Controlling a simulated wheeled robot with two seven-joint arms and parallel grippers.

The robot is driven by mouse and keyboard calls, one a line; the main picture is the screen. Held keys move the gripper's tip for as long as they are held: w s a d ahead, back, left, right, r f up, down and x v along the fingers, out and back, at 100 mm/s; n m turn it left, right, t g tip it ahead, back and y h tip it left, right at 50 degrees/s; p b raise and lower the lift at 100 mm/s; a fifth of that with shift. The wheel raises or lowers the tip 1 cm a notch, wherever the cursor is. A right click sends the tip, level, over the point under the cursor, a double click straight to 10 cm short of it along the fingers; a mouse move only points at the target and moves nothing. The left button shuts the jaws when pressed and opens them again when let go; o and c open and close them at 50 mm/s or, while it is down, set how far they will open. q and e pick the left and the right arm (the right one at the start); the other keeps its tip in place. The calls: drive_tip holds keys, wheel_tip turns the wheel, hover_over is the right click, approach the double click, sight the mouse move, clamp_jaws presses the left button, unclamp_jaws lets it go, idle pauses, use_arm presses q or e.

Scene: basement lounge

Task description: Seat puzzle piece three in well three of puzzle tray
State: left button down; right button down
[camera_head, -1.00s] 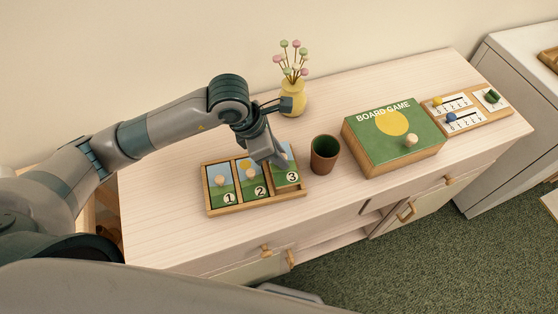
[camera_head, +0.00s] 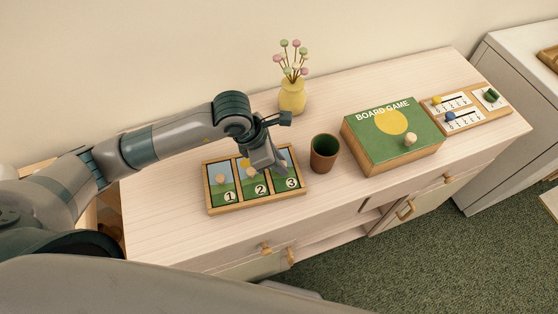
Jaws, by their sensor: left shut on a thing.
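The puzzle tray (camera_head: 240,208) is a wooden frame with three wells side by side on the cabinet top. Pieces one (camera_head: 221,187) and two (camera_head: 253,182) lie in the left and middle wells, each with a wooden knob. Puzzle piece three (camera_head: 292,183), a picture piece marked 3, is at the right well and looks about level with the others. I cannot tell whether it is fully down. My left gripper (camera_head: 280,170) points down over piece three and is shut on it, hiding its knob and part of its face. My right gripper is not in view.
A brown cup (camera_head: 324,153) stands close to the tray's right side. A yellow vase (camera_head: 292,96) with flowers is behind. A green board game box (camera_head: 394,142) and a wooden score board (camera_head: 468,114) lie to the right. The cabinet top left of the tray is clear.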

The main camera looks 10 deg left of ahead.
use_arm(q)
drive_tip(key=c, duration=1.6)
unclamp_jaws()
drive_tip(key=shift+r, duration=0.15)
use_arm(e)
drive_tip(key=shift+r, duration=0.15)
use_arm(q)
drive_tip(key=shift+r, duration=0.1)
